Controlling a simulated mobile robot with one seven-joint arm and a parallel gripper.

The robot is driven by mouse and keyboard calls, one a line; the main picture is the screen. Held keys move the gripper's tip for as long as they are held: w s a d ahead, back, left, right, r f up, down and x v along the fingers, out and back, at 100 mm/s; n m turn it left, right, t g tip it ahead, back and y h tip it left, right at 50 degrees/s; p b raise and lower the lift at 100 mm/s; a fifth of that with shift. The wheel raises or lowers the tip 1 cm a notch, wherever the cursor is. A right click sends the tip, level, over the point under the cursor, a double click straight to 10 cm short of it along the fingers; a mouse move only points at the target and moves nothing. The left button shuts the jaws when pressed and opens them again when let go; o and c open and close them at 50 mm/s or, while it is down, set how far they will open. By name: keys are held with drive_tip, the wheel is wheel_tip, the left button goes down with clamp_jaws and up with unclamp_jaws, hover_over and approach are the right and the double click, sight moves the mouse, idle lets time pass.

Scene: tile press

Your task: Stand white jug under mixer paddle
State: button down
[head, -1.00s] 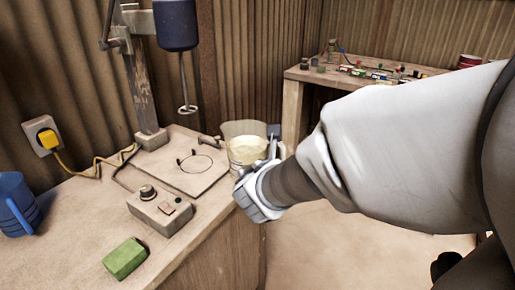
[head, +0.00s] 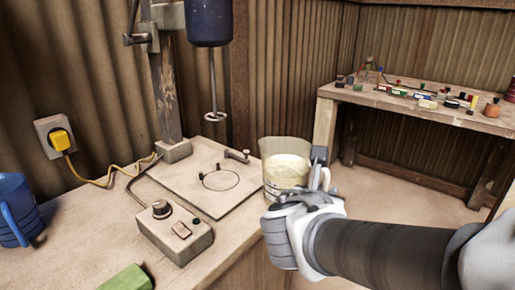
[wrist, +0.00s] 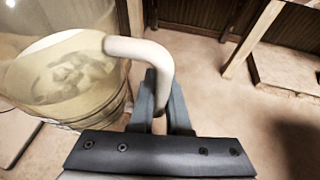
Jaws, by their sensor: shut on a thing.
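The white jug (head: 287,172) is translucent and holds a pale, creamy content. My gripper (head: 320,168) is shut on the jug's handle; the wrist view shows the two fingers (wrist: 160,112) on either side of the white handle (wrist: 148,52). The jug (wrist: 75,75) looks about upright, just right of the mixer's base plate (head: 190,178). I cannot tell whether it touches the bench. The mixer paddle (head: 214,116) is a ring on a thin shaft below the dark blue motor (head: 208,22).
A control box (head: 172,232) with a knob stands in front of the plate. A green block (head: 126,280) and a blue mug (head: 16,212) are on the bench at left. A yellow plug (head: 60,140) feeds a cable along the bench. A side table (head: 400,105) with small items stands at the back right.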

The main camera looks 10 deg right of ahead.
drive_tip(key=shift+w+a+f+p, duration=0.2)
drive_tip(key=shift+w+a+p, duration=0.65)
drive_tip(key=shift+p, duration=0.4)
drive_tip(key=shift+w+a+f+p, duration=0.25)
drive_tip(key=shift+w+a+p, duration=0.55)
drive_tip(key=shift+p, duration=0.5)
drive_tip(key=shift+w+a+f+p, duration=0.2)
drive_tip(key=shift+w+a+p, duration=0.6)
drive_tip(key=shift+p, duration=0.45)
drive_tip(key=shift+w+a+f, duration=0.15)
drive_tip(key=shift+w+a, duration=0.15)
drive_tip(key=p, duration=0.2)
hover_over(251, 186)
drive_tip(key=shift+w+f, duration=0.1)
drive_tip(key=shift+f, duration=0.1)
drive_tip(key=shift+f+b, duration=0.35)
drive_tip(key=shift+b, duration=0.3)
drive_tip(key=shift+f, duration=0.25)
drive_tip(key=c, duration=0.8)
unclamp_jaws()
drive_tip(key=shift+s, duration=0.2)
